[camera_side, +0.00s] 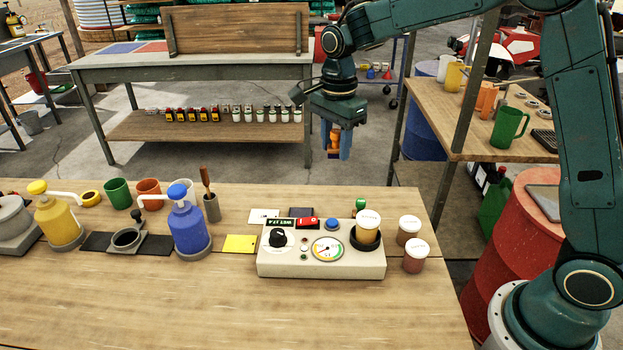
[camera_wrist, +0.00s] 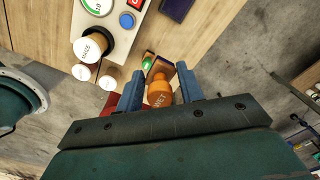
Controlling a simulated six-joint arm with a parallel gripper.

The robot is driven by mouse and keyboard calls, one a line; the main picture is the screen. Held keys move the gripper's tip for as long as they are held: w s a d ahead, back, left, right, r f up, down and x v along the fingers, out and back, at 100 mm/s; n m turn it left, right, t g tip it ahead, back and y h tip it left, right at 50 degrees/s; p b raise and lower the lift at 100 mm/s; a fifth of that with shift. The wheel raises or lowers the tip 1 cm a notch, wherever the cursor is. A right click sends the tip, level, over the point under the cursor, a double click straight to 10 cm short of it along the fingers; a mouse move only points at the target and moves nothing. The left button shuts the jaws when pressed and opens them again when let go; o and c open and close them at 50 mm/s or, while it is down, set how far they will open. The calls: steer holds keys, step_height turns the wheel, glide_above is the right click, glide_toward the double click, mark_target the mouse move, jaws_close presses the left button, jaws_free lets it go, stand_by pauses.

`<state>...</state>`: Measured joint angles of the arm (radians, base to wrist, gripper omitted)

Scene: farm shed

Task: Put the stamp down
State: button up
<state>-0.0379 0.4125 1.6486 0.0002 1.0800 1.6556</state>
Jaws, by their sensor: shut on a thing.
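An orange stamp (camera_side: 334,139) is held in my gripper (camera_side: 340,148), high above the far edge of the wooden bench (camera_side: 200,320). In the wrist view the stamp (camera_wrist: 160,92) is between the two blue fingers, with lettering that seems to read WET on its end. My gripper (camera_wrist: 160,88) is shut on it. The fingers partly cover the stamp in the side view. A small green-topped thing (camera_side: 360,204) stands at the bench's far edge, behind the tester; it may be another stamp. A dark flat pad (camera_side: 301,212) lies near it.
A beige tester (camera_side: 375,268) with a gauge carries a lidded cup (camera_side: 368,227). Two more lidded cups (camera_side: 409,230) stand to its right. A white card (camera_side: 263,215), a yellow card (camera_side: 239,243) and blue pump bottle (camera_side: 190,225) are left. The bench front is clear.

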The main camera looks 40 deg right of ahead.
mark_target(335, 156)
step_height(335, 156, down, 18)
steer(key=shift+r, duration=0.2)
stand_by(0.7)
steer(key=shift+f, duration=0.1)
steer(key=o, duration=0.8)
step_height(335, 156, up, 12)
steer(key=shift+r, duration=0.1)
stand_by(0.5)
stand_by(0.5)
